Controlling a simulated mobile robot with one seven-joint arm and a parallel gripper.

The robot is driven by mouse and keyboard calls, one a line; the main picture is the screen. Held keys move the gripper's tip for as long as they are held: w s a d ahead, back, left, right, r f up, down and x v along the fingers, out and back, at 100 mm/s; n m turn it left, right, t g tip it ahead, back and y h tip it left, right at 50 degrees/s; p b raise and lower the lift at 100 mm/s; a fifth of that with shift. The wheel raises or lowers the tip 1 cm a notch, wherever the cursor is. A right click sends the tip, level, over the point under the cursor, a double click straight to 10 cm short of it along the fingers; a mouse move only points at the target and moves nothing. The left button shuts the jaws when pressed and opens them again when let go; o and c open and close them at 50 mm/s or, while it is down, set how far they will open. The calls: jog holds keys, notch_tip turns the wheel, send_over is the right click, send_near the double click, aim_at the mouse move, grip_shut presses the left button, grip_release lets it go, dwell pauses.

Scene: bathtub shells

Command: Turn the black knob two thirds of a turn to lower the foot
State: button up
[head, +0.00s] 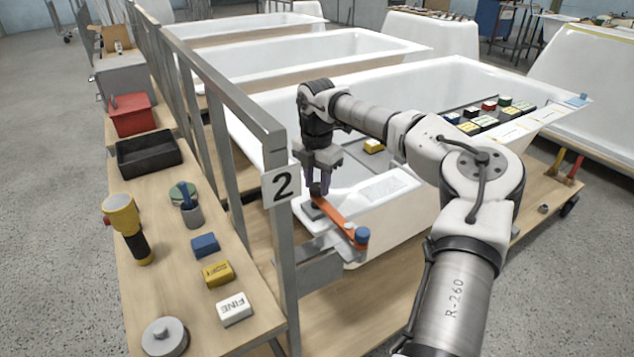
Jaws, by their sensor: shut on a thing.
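The black knob (316,189) is a small dark piece at the upper left end of an orange bar (336,221), by the near end of a white bathtub shell (390,212). My gripper (318,182) points down from above and is shut on the knob, with its fingers on either side. The fingers hide part of the knob, so its turn angle cannot be told. A blue knob (361,236) sits at the bar's lower right end. I cannot make out the foot.
A grey metal frame post with a "2" sign (281,186) stands close left of my gripper. A wooden shelf (190,300) at left holds a yellow flashlight (122,216), a black tray (148,154) and several blocks. More blocks lie at the tub's far right.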

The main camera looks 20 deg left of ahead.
aim_at(317, 185)
jog(key=shift+m, duration=0.3)
dwell(0.4)
jog(key=o, duration=1)
jog(key=shift+r, duration=0.1)
notch_tip(317, 185, up, 14)
jog(key=shift+f+b, duration=0.2)
jog(key=shift+b, duration=0.25)
